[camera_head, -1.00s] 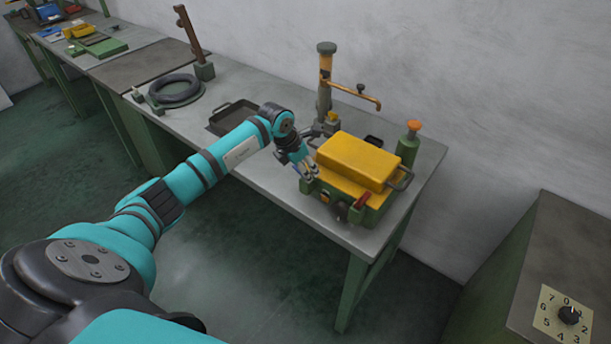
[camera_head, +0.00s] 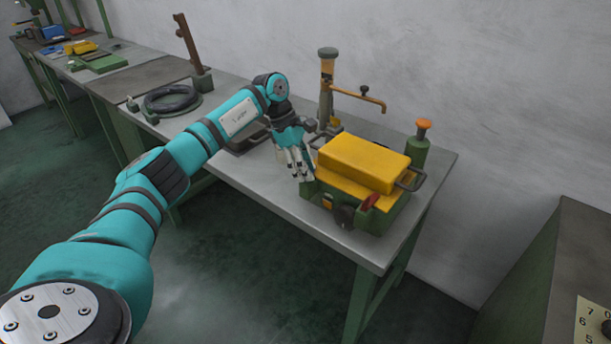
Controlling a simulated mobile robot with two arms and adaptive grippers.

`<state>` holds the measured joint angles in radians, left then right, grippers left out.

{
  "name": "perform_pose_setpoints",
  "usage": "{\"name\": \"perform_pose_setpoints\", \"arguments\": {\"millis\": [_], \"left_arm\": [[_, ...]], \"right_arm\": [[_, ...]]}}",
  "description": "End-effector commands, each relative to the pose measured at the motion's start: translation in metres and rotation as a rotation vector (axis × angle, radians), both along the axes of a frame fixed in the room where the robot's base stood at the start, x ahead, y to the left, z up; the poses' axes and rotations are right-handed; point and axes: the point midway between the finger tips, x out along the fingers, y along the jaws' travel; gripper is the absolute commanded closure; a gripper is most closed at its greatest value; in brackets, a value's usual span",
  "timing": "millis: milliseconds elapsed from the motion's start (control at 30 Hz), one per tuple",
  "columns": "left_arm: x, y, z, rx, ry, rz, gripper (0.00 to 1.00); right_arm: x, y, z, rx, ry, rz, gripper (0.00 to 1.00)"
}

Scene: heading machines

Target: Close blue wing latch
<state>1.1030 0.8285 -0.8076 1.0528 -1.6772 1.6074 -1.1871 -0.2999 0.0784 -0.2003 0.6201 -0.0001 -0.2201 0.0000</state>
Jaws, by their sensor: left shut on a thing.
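A yellow and green box (camera_head: 360,166) stands on the grey workbench, its yellow lid down. My left gripper (camera_head: 301,174) is at the box's left front corner, with its fingers pointing down. It is shut on the blue wing latch, which the fingers almost wholly hide; its exact angle cannot be told. A red latch (camera_head: 370,202) shows on the box's front right, with a small yellow-orange part (camera_head: 328,202) and a dark round part (camera_head: 344,216) farther left. My right gripper is not in view.
A post with an orange side arm (camera_head: 327,90) stands behind the box. A green cylinder with an orange top (camera_head: 422,128) is at its back right. A black ring (camera_head: 172,98) lies left on the bench (camera_head: 290,208). A dial cabinet (camera_head: 560,260) is at right.

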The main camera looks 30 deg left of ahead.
Motion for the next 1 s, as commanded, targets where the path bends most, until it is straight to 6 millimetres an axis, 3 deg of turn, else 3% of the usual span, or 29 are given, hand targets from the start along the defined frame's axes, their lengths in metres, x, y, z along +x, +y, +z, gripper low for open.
{"name": "perform_pose_setpoints", "arguments": {"millis": [100, 500, 1000], "left_arm": [[0.002, 0.001, -0.001, 0.001, -0.003, -0.094, 0.97], [0.002, 0.001, 0.000, 0.002, -0.004, -0.322, 0.97], [0.002, 0.001, 0.001, 0.002, -0.004, -0.377, 0.97]], "right_arm": [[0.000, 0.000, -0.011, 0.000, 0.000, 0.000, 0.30], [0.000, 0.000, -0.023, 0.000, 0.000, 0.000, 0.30], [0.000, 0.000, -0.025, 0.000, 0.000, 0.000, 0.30]]}}
